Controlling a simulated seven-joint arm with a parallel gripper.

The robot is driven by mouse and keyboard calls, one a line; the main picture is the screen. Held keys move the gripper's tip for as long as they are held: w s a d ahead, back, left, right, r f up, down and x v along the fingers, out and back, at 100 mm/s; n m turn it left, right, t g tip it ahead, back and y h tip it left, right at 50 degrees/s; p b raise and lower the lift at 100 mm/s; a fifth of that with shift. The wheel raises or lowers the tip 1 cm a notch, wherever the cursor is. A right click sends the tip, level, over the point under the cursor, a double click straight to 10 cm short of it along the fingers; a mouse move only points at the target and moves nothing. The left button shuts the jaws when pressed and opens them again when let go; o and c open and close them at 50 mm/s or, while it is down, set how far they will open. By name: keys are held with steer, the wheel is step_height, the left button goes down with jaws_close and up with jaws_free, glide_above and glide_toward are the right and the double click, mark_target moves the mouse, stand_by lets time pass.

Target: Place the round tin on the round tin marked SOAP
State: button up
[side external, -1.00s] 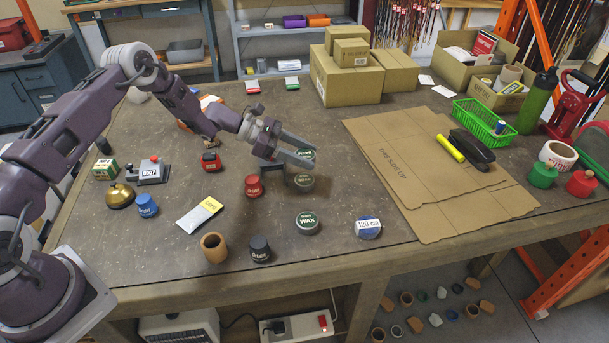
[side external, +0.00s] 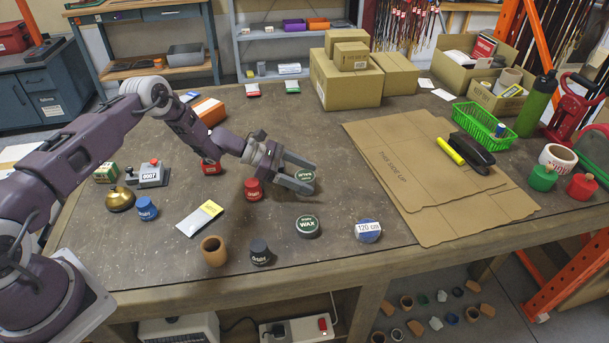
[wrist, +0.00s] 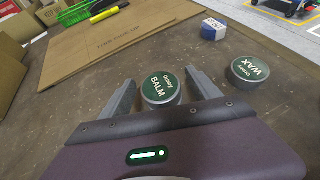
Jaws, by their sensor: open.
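A round tin with a green lid marked BALM (wrist: 161,87) sits between the fingers of my gripper (wrist: 160,93) in the wrist view. The fingers stand apart on either side of it. In the side view my gripper (side external: 301,178) is low over the table, around this tin (side external: 305,175). What lies under the tin is mostly hidden by a finger, so I cannot read any tin below it. A tin marked WAX (side external: 307,226) stands apart, nearer the front edge. No SOAP marking is readable.
A blue round thing labelled 120 cm (side external: 368,231) is right of the WAX tin. A red weight (side external: 253,190) stands close left of my gripper. A dark weight (side external: 260,252) and a clay pot (side external: 214,251) are at the front. Flat cardboard (side external: 430,180) lies to the right.

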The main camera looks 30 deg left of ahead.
steer(key=v, duration=1.2)
steer(key=s+d+r+m+g+y, duration=0.2)
steer(key=s+d+r+m, duration=0.25)
steer(key=r, duration=0.35)
steer(key=s+d+r+m+g+y, duration=0.1)
steer(key=s+d+r+m, duration=0.25)
steer(key=s+r, duration=0.3)
steer(key=s+d+r+m+g+y, duration=0.25)
steer(key=s+r+m, duration=0.2)
steer(key=r, duration=0.45)
steer(key=s+a+r+m+t+y, duration=0.1)
steer(key=s+m, duration=0.4)
steer(key=s, duration=0.6)
steer(key=s+a+r+m+t+y, duration=0.2)
steer(key=s+m+t+y, duration=0.2)
steer(key=s, duration=0.7)
steer(key=shift+s+r+m+y, duration=0.35)
steer(key=shift+r+m, duration=0.05)
steer(key=shift+m, duration=0.65)
